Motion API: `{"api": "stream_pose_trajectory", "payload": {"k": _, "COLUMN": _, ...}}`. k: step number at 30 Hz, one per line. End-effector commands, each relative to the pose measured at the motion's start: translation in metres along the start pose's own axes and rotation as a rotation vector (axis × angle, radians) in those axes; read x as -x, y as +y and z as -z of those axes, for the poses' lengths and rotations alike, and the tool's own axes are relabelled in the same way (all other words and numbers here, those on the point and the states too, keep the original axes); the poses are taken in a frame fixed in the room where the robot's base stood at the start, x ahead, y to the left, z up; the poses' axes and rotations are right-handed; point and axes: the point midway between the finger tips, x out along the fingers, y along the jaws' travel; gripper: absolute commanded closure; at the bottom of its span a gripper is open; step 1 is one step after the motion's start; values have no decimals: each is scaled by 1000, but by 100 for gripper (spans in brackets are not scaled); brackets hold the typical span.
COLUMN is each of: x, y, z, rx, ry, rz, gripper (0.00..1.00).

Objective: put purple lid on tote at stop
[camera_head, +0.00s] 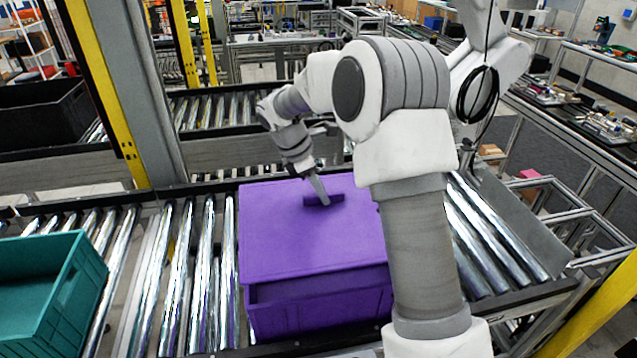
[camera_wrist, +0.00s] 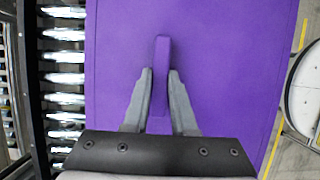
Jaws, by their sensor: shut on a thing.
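The purple lid (camera_head: 270,222) is a flat panel with a raised bar handle (camera_head: 338,198) near its middle. My gripper (camera_head: 322,200) is shut on that handle; the wrist view shows a grey finger on each side of the handle (camera_wrist: 162,55). The lid lies over the purple tote (camera_head: 320,312) on the roller conveyor. A dark strip shows between the lid's near edge and the tote's front wall, so the lid looks set back or raised there. I cannot tell whether the lid touches the rim. My arm hides the tote's right side.
A teal tote (camera_head: 75,285) stands on the rollers at the left. Bare rollers (camera_head: 190,270) lie between it and the purple tote. A yellow post (camera_head: 110,95) and a black bin (camera_head: 45,115) stand behind at the left. More rollers (camera_head: 490,235) run on the right.

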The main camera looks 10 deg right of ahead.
Motion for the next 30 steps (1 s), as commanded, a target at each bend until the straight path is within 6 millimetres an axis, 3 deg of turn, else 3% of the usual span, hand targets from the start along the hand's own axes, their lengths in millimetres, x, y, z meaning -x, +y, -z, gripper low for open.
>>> {"api": "stream_pose_trajectory", "payload": {"k": 8, "x": -7, "y": 0, "z": 3, "rx": 0, "ry": -1, "rz": -1, "gripper": 100}}
{"api": "stream_pose_trajectory", "payload": {"k": 24, "x": -50, "y": 0, "z": 21, "rx": 0, "ry": -1, "rz": -1, "gripper": 100}}
{"api": "stream_pose_trajectory", "payload": {"k": 30, "x": -58, "y": 0, "z": 24, "rx": 0, "ry": -1, "rz": -1, "gripper": 100}}
